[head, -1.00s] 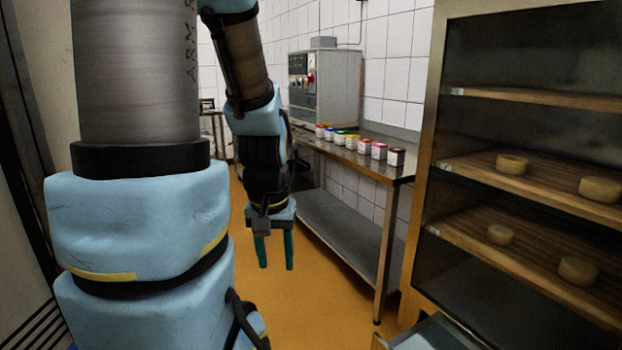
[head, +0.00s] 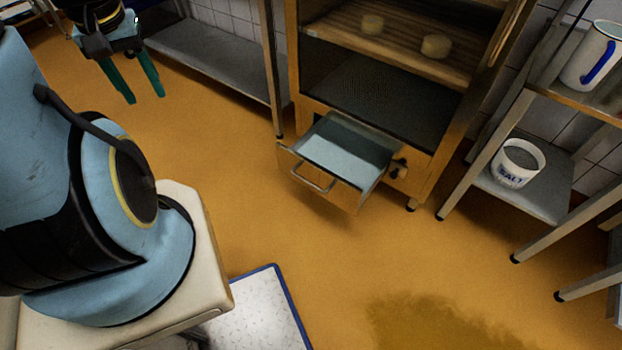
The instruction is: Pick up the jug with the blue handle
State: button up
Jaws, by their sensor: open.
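A white jug with a blue handle (head: 592,58) stands on the upper shelf of a metal table at the top right of the head view. The right edge of the picture cuts it off, and its handle faces the camera. My gripper (head: 147,99) is at the top left, with its green fingers spread apart and nothing between them. It hangs over the floor, far to the left of the jug.
A cabinet with cheeses has an open drawer (head: 342,152) sticking out between my gripper and the jug. A white salt bucket (head: 518,163) stands on the metal table's lower shelf. A blue-edged white mat (head: 262,312) lies on the floor. The orange floor is open, with a wet patch (head: 440,322).

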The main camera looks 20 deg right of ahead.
aim_at(601, 48)
jog(key=k+l+z, duration=0.1)
jog(key=l+z, duration=0.2)
jog(key=l, duration=1.1)
jog(key=i+l+z, duration=0.1)
jog(key=l+z, duration=0.2)
jog(key=l, duration=1.05)
jog(key=i+l, duration=0.1)
jog(key=i, duration=0.05)
